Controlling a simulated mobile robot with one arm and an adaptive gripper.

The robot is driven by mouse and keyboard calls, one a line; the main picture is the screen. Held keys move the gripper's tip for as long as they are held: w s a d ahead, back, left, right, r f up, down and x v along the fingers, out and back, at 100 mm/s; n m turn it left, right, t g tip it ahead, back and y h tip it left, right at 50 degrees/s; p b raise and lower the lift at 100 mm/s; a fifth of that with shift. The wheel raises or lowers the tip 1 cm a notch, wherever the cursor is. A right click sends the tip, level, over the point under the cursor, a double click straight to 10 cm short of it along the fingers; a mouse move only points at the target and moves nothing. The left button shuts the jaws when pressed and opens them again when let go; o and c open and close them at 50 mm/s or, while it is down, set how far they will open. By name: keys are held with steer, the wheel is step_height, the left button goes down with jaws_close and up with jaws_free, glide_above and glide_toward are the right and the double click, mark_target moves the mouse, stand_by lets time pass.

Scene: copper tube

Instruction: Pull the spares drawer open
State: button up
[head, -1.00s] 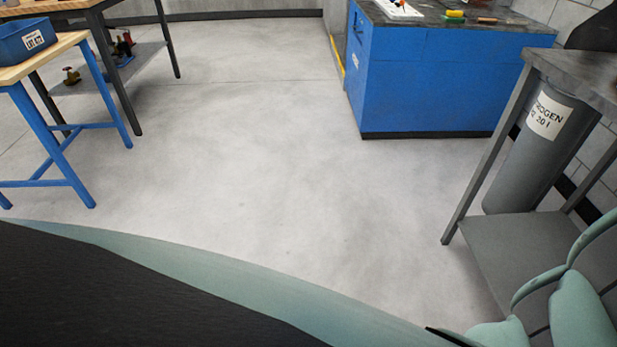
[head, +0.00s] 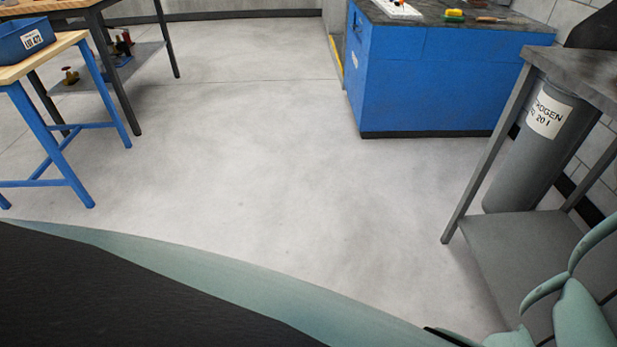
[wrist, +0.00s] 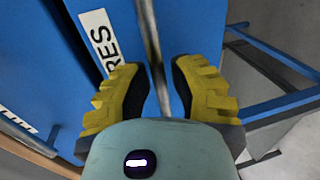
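The spares drawer front (wrist: 121,20) is blue in the wrist view, with a white label (wrist: 101,42) of which "RES" can be read. A grey metal bar handle (wrist: 149,38) runs down in front of it. My gripper (wrist: 160,84) has yellow, stepped fingers, one on each side of the handle. The fingers are apart, with a visible gap between each of them and the bar. The lower end of the handle is hidden behind my gripper's body. Neither the drawer front nor my gripper can be made out in the head view.
In the head view, a blue cabinet (head: 430,85) stands at the back. A grey bench (head: 485,150) with a gas cylinder (head: 525,160) is at right. A blue-legged table (head: 45,125) bears a blue bin (head: 30,38) at left. The middle floor (head: 240,150) is clear.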

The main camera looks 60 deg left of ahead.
jaws_close()
steer(key=shift+s, duration=0.1)
